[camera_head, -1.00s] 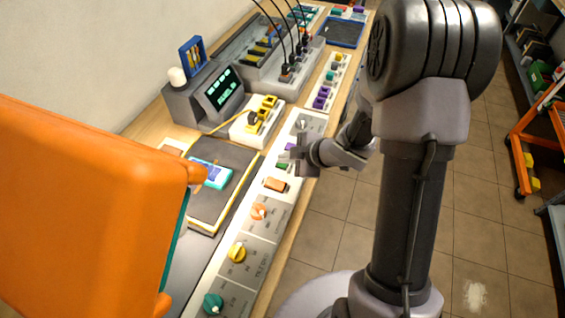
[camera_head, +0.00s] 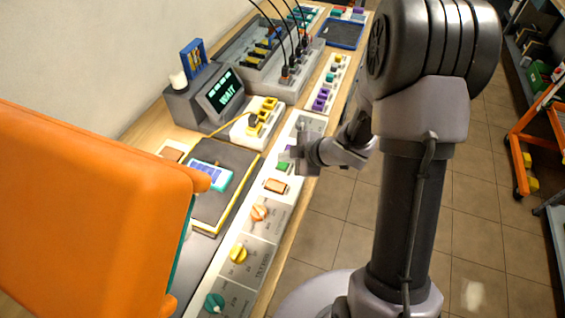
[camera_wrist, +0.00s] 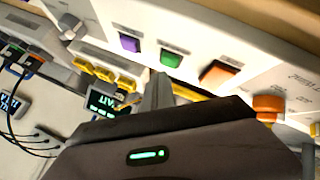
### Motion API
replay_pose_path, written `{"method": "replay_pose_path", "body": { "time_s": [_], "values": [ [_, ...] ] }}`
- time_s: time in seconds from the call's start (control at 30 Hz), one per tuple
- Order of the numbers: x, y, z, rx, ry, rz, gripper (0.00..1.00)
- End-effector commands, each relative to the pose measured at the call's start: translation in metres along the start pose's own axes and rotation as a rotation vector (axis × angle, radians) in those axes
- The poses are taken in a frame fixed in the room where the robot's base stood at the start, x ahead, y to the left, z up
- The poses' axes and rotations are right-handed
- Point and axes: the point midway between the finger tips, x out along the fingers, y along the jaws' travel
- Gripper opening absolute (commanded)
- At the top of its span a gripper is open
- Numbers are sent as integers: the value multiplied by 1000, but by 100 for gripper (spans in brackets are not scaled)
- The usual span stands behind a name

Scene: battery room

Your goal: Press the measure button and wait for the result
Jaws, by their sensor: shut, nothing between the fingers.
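The button row lies on the pale panel (camera_head: 262,198) along the bench. It holds a purple button (camera_wrist: 130,43), a green button (camera_wrist: 171,57) and an orange button (camera_wrist: 218,74); the green one also shows in the head view (camera_head: 283,166). I cannot read which is the measure button. My gripper (camera_wrist: 158,82) is shut and empty, its tips close to the green button; I cannot tell whether they touch. In the head view my gripper (camera_head: 285,155) partly covers the purple button. The tester's screen (camera_head: 224,95) reads "WAIT" in green; it also shows in the wrist view (camera_wrist: 104,101).
Knobs in orange (camera_head: 259,212), yellow (camera_head: 238,253) and teal (camera_head: 214,302) line the panel. A blue pack (camera_head: 208,175) lies on a dark mat (camera_head: 232,158). A large orange body (camera_head: 90,210) blocks the left. An orange cart (camera_head: 525,150) stands right, beyond clear floor.

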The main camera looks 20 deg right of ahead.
Motion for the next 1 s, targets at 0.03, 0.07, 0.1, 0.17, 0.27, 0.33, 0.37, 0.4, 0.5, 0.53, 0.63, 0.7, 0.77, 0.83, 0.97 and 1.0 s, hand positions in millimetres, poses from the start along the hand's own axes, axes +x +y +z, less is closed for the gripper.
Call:
{"method": "replay_pose_path", "body": {
  "time_s": [0.03, 0.07, 0.1, 0.17, 0.27, 0.33, 0.37, 0.4, 0.5, 0.53, 0.63, 0.7, 0.77, 0.83, 0.97, 1.0],
  "values": [
    [0, 0, 0, 0, 0, 0, 0],
    [0, 0, 0, 0, 0, 0, 0],
    [0, 0, 0, 0, 0, 0, 0],
    [-2, 2, -2, 0, 0, 0, 0],
    [-9, 7, -7, 0, 0, 0, 0],
    [-15, 11, -11, 0, 0, 0, 0],
    [-17, 12, -12, -1, 0, 0, 0],
    [-20, 14, -14, -1, 0, 0, 0],
    [-27, 20, -20, -1, 0, 0, 0],
    [-29, 21, -21, -1, 0, 0, 0],
    [-35, 26, -26, -1, 0, 0, 0],
    [-36, 27, -27, -1, 0, 0, 0],
    [-36, 26, -26, 0, 0, 0, 0],
    [-35, 25, -25, 0, 0, 0, 0],
    [-35, 25, -25, 0, 0, 0, 0],
    [-35, 25, -25, 0, 0, 0, 0]
  ]
}}
